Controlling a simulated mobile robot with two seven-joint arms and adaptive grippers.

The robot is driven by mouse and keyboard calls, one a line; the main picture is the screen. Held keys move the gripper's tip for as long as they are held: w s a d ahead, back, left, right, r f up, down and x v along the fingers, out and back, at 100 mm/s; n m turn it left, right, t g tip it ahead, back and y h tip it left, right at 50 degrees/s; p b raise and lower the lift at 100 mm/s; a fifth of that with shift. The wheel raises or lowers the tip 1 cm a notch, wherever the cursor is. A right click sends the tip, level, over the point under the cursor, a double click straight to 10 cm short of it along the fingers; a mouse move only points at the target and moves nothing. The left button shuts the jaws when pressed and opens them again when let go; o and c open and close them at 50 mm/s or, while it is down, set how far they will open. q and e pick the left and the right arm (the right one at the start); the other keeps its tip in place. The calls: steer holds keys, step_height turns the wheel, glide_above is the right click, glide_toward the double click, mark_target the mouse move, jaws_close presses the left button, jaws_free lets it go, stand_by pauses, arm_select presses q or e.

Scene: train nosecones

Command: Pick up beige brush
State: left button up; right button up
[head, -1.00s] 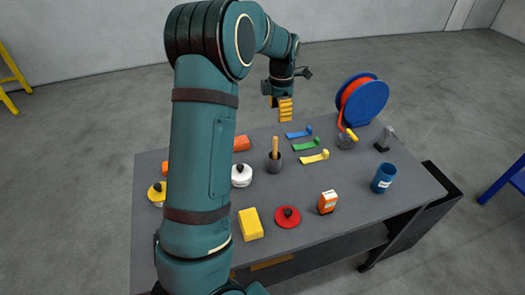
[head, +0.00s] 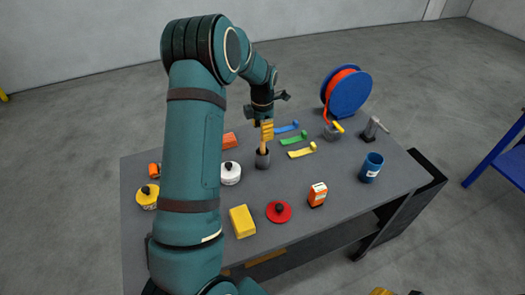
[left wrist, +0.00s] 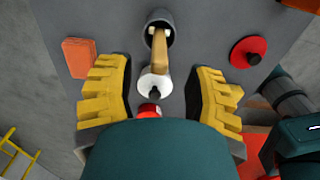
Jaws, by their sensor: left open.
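The beige brush stands in a dark cup (head: 262,161), its beige handle (head: 262,146) sticking up. In the left wrist view the handle (left wrist: 159,50) rises from the cup (left wrist: 157,27) into the gap between my fingers. My left gripper (head: 266,131) is open, with yellow ridged fingers, above the cup at the top of the handle. In the left wrist view the fingers (left wrist: 158,72) are wide apart, one on each side of the handle, not visibly touching it. The brush's lower end is hidden in the cup. A yellow tip (head: 379,292) at the bottom edge may be my right gripper.
A white pot (head: 231,175) stands left of the cup, an orange block (head: 230,140) behind it. A red lid (head: 279,212), yellow block (head: 242,221) and orange carton (head: 317,195) are in front.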

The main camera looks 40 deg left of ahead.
mark_target(263, 149)
arm_select(q)
step_height(263, 149, down, 4)
steer(key=shift+w+r, duration=0.1)
steer(key=shift+r, duration=0.05)
jaws_close()
stand_by(0.7)
